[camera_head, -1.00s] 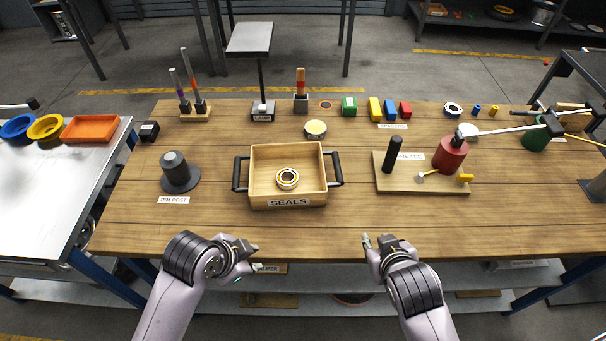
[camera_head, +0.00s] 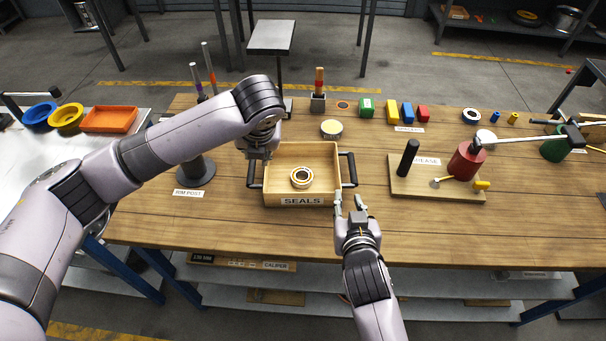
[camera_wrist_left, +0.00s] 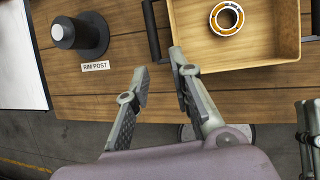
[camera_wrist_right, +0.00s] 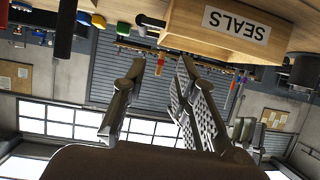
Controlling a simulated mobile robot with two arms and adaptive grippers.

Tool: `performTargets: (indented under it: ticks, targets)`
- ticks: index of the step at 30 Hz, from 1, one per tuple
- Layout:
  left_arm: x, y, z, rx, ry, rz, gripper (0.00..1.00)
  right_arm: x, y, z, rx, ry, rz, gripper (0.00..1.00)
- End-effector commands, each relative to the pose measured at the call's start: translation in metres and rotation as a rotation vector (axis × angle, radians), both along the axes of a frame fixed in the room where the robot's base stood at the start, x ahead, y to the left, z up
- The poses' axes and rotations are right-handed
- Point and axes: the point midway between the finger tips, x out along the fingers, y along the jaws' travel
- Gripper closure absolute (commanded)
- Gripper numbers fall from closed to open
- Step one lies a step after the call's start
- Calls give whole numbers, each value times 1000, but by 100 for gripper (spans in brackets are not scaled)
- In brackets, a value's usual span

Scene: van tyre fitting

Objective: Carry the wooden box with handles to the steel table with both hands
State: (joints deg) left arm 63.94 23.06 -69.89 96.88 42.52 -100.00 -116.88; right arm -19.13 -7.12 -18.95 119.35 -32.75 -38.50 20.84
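The wooden box (camera_head: 287,159) labelled SEALS stands on the wooden bench with a ring bearing (camera_head: 302,178) inside. It has a black left handle (camera_head: 252,174) and a black right handle (camera_head: 350,169). My left gripper (camera_head: 259,154) is by the left handle in the head view, its fingers mostly hidden by the wrist. In the left wrist view the left gripper (camera_wrist_left: 160,62) is open and empty, with the handle beyond its tips. My right gripper (camera_head: 350,202) is open and empty, near the box's front right corner, below the right handle. The steel table (camera_head: 40,158) is at the left.
Blue (camera_head: 39,115) and yellow (camera_head: 66,117) bowls and an orange tray (camera_head: 109,119) occupy the steel table's back. A rim post (camera_head: 194,167) stands left of the box under my left arm. A grease board (camera_head: 425,188) lies right of it. The bench front is mostly clear.

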Motion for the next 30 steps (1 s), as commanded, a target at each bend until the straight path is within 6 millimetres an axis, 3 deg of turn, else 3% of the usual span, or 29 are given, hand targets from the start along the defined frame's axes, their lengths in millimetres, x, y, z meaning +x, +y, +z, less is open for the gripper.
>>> performTargets:
  ticks: [5,16,20,30]
  targets:
    - [7,9,8,50,3,-37,79,3,5,3,6,-17,4,73]
    - [9,9,2,46,3,-36,79,9,4,0,5,-17,4,73]
    - [15,13,-14,47,5,-35,79,25,4,-6,3,-17,4,73]
    - [41,25,-75,47,5,-35,79,88,4,-31,3,-16,3,73]
